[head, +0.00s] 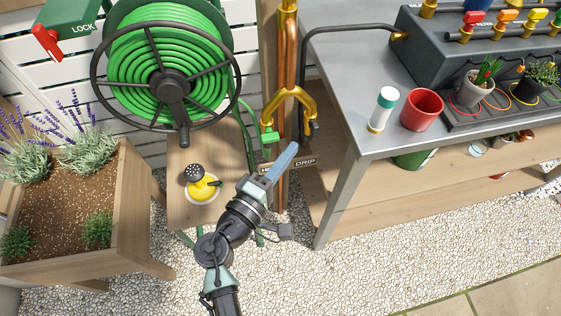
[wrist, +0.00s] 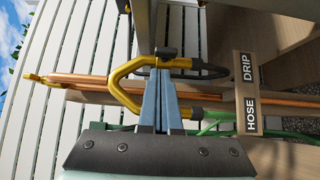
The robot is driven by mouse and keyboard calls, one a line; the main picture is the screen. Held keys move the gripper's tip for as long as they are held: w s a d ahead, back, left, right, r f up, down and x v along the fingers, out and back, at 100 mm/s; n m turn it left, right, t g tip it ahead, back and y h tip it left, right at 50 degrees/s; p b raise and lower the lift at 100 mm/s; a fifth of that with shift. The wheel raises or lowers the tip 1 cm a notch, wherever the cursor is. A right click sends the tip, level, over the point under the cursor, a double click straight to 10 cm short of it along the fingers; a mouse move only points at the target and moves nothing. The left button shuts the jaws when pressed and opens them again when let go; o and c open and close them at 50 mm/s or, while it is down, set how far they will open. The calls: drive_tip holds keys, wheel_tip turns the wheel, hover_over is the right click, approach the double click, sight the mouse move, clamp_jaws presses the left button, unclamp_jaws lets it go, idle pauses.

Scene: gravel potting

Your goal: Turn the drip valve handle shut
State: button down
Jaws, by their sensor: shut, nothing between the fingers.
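The brass Y-shaped splitter (head: 289,102) hangs on the copper pipe and also shows in the wrist view (wrist: 124,72). A small dark handle, apparently the drip valve handle (head: 313,128), is at its right branch; the dark piece (wrist: 166,53) shows just past my fingertips in the wrist view. I cannot tell whether they touch it. In the wrist view the fingers (wrist: 160,72) cover part of the lower branch.
A HOSE/DRIP label board (wrist: 247,92) stands beside the pipes. The grey metal table (head: 360,75) with a red pot (head: 422,109) is to the right. Gravel lies in front.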

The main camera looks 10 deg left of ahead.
sight(311, 124)
drive_tip(key=x, duration=0.5)
drive_tip(key=shift+r+p, duration=0.2)
drive_tip(key=shift+p, duration=0.25)
